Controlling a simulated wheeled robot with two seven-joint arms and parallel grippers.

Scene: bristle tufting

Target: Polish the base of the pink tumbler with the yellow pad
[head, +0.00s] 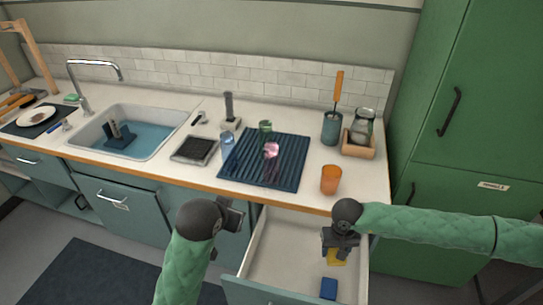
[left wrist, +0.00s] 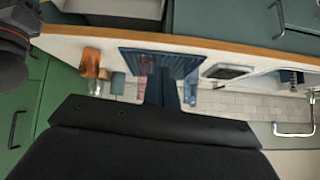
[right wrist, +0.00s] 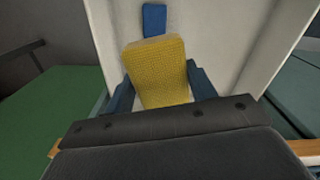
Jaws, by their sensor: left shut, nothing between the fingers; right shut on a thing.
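The pink tumbler (head: 271,151) stands on the dark blue ribbed mat (head: 238,175) on the counter; I cannot tell which end is up. It also shows in the left wrist view (left wrist: 143,64). My right gripper (head: 338,248) is over the open drawer, shut on the yellow pad (head: 337,258). In the right wrist view the yellow pad (right wrist: 157,72) sits between the blue fingers, its broad face showing. My left gripper (head: 232,215) is in front of the counter edge, shut and empty, apart from the tumbler.
A blue pad (head: 328,288) lies in the open drawer (head: 276,262). A blue glass (head: 227,139) and a green cup (head: 265,128) are by the tumbler. An orange cup (head: 331,180) stands near the front edge, right of the mat. The sink (head: 160,118) is left.

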